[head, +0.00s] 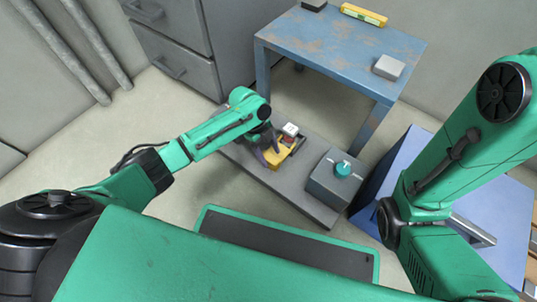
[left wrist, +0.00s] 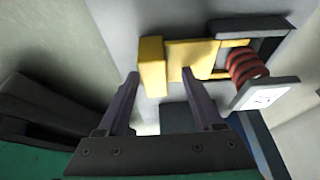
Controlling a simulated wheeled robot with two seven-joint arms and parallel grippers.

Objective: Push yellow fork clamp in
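The yellow fork clamp (head: 287,151) sits on a low grey bench near the middle of the head view. In the left wrist view the clamp (left wrist: 203,53) has a raised yellow end block (left wrist: 152,66), a flat plate and two prongs around red rings (left wrist: 247,69). A white-labelled plate (left wrist: 266,94) is beside the rings. My left gripper (head: 268,148) is at the block end of the clamp. In the left wrist view its fingers (left wrist: 160,74) are apart, one tip left of the block and one overlapping the plate. Contact cannot be told. My right gripper is out of view.
A grey box with a teal knob (head: 343,169) stands on the bench (head: 308,203), right of the clamp. A worn blue table (head: 335,47) stands behind, holding a yellow level (head: 364,15) and a grey block (head: 388,67). Grey drawers (head: 170,45) are at the back left.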

